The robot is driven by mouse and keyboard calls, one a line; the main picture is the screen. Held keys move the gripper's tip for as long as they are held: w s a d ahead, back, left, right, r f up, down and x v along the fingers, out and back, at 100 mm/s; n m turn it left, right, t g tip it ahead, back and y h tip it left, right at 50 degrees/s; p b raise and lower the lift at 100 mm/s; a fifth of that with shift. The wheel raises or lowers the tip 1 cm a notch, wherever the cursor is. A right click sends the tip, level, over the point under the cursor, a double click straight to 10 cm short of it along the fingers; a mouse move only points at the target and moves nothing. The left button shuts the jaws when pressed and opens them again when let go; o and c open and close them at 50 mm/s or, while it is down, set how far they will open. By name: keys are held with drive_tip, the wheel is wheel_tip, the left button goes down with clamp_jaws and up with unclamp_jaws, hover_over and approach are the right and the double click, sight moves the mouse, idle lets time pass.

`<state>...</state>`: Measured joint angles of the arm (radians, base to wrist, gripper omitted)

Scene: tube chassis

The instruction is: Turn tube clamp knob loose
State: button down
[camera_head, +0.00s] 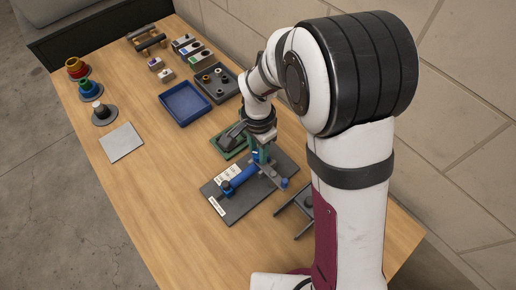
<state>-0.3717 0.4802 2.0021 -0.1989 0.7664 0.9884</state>
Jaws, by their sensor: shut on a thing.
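The tube chassis stands on a dark grey base plate (238,205) with white labels near the front centre of the table. A blue tube (240,178) lies along it, with a blue knob-like end (228,188) at its lower left. Another blue knob (284,183) shows at the right end of a grey bar. My gripper (263,149) points down over the far side of the chassis, at a teal upright part. It is shut on what appears to be the tube clamp knob, largely hidden by the jaws. The knob's turn angle cannot be seen.
A green tray (221,150) with a dark item sits just behind the chassis. A blue tray (164,99) and a dark tray with rings (236,89) lie farther back. A grey forked fixture (282,209) stands at right, partly behind my arm.

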drive_tip(key=n, duration=1.4)
drive_tip(key=shift+n, duration=0.3)
drive_tip(key=n, duration=0.3)
drive_tip(key=shift+n, duration=0.3)
drive_tip(key=n, duration=0.3)
drive_tip(key=shift+n, duration=0.4)
drive_tip(key=n, duration=0.4)
drive_tip(key=shift+n, duration=1.7)
